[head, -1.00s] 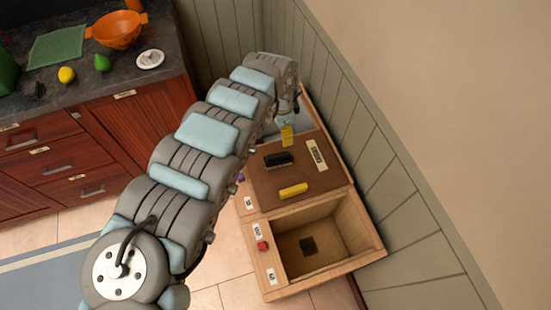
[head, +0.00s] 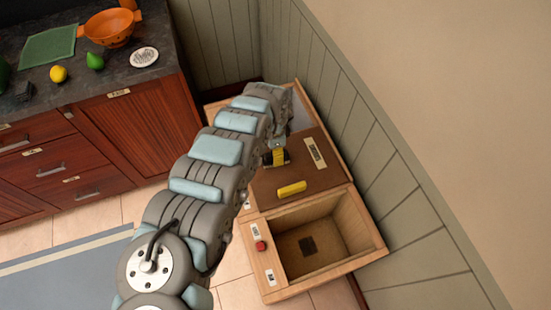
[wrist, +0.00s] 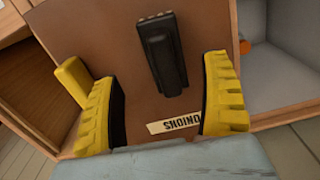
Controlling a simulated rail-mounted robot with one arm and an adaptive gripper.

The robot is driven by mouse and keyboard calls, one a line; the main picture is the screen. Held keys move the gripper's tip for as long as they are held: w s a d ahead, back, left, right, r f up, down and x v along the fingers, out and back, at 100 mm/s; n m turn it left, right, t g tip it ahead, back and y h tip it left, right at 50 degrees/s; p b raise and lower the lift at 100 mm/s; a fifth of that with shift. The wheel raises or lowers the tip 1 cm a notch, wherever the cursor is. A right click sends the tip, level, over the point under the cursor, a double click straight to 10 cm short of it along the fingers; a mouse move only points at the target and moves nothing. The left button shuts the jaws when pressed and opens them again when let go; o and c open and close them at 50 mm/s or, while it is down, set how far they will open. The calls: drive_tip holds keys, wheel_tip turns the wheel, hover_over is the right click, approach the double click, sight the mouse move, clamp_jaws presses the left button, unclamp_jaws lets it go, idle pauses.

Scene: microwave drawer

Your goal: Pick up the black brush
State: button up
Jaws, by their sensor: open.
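The black brush (wrist: 163,52) lies on the brown top of the wooden box (wrist: 105,32). In the wrist view it is ahead of my gripper (wrist: 163,76), between the lines of the two yellow fingers. The fingers are open and apart, with nothing between them. In the head view my gripper (head: 278,156) is over the brown top and mostly hides the brush. I cannot tell the exact height of the fingers above the brush.
A yellow block (head: 291,188) lies on the brown top; the wrist view shows it beside the left finger (wrist: 72,80). An "ONIONS" label (wrist: 175,124) is also there. An open wooden compartment (head: 335,220) with a red knob (head: 260,246) is nearer. The panelled wall (head: 350,115) stands close on the right.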

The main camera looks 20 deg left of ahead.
drive_tip(key=shift+w+d+f+b, duration=0.1)
drive_tip(key=shift+f+b, duration=0.15)
drive_tip(key=shift+f, duration=0.45)
drive_tip(key=shift+w+f+b, duration=0.15)
drive_tip(key=shift+f+b, duration=0.1)
drive_tip(key=shift+f, duration=0.4)
drive_tip(key=shift+w+d+f+b, duration=0.1)
drive_tip(key=shift+f+b, duration=0.15)
drive_tip(key=shift+f, duration=0.45)
drive_tip(key=shift+a+f, duration=0.15)
drive_tip(key=shift+f, duration=0.8)
drive_tip(key=shift+c, duration=0.4)
drive_tip(key=c, duration=1.2)
